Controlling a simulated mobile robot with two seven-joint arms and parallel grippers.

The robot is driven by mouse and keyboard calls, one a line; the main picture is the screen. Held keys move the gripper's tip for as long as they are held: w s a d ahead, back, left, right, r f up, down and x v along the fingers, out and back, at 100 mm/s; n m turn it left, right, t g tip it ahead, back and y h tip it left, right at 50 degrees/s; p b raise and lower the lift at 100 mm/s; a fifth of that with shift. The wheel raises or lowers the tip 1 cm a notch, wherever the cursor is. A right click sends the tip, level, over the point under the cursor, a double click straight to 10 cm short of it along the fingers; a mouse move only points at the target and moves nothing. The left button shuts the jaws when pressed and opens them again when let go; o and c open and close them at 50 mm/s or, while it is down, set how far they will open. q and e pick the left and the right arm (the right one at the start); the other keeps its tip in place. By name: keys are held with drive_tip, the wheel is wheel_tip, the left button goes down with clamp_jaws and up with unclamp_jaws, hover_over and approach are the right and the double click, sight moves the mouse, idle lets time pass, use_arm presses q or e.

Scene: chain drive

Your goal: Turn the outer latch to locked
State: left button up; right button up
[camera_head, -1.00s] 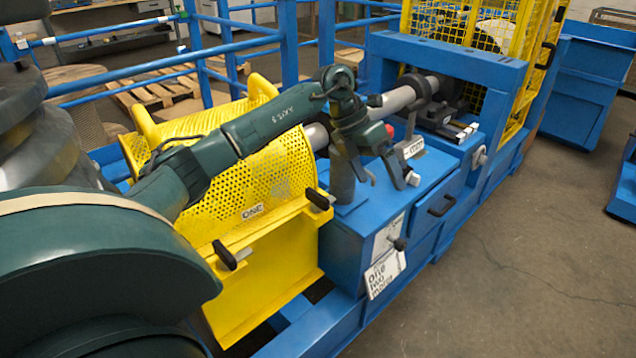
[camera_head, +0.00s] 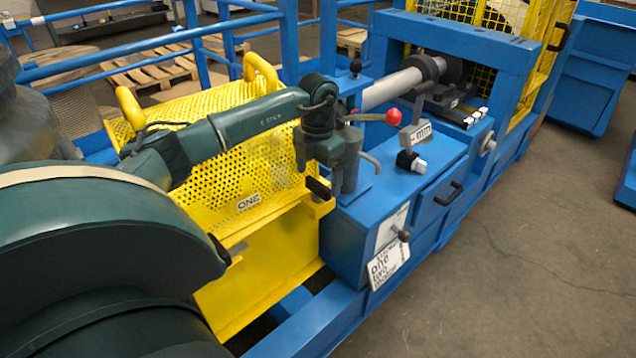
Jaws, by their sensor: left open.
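The yellow perforated guard (camera_head: 195,110), labelled ONE, carries two black latch handles on its front ledge. One latch handle (camera_head: 317,188) is at the guard's right end, beside the blue housing. The other latch handle (camera_head: 220,250) is at the left, close to my dark green arm, which partly hides it. I cannot tell from the picture which is the outer latch or whether either is locked. My left gripper (camera_head: 318,158) is open, above the right-end handle and in front of the guard's right edge. Its fingertips are hard to make out, and no contact shows. My right gripper is not in view.
A grey post (camera_head: 350,165) stands on the blue housing (camera_head: 345,235), close right of my left gripper. A red-knobbed lever (camera_head: 393,117) and a small sign (camera_head: 415,134) stand farther right. Blue rails (camera_head: 150,65) run behind the guard. Open floor (camera_head: 500,270) lies right.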

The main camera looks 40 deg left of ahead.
sight(318, 188)
use_arm(q)
drive_tip(key=shift+f, duration=1.5)
drive_tip(key=shift+c, duration=0.2)
drive_tip(key=c, duration=0.9)
drive_tip(key=shift+c, duration=0.2)
